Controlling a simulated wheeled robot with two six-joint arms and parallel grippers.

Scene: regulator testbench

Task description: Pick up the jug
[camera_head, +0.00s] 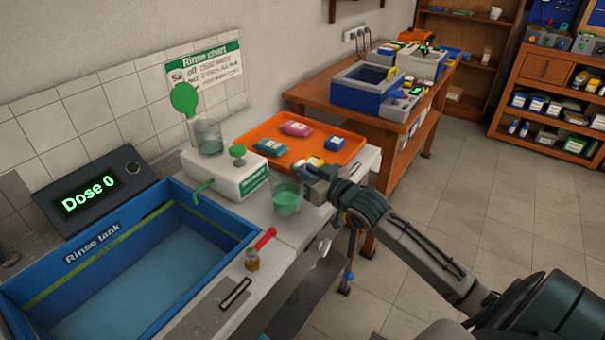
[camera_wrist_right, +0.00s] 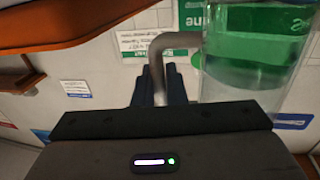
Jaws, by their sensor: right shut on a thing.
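The jug (camera_head: 286,198) is a clear vessel with green liquid, upright in front of the white dispenser box in the head view. In the right wrist view the jug (camera_wrist_right: 255,50) fills the upper right, and its grey handle (camera_wrist_right: 178,40) reaches left to the fingers. My right gripper (camera_head: 318,178) comes in from the right and is shut on the jug's handle; the fingers also show in the wrist view (camera_wrist_right: 162,78). I cannot tell whether the jug's base touches the counter. My left gripper is not in view.
The white dispenser box (camera_head: 225,174) with green knobs and another clear vessel (camera_head: 208,138) stand behind the jug. An orange tray (camera_head: 290,130) with packets lies beyond. The display reads "Dose 0" (camera_head: 90,194).

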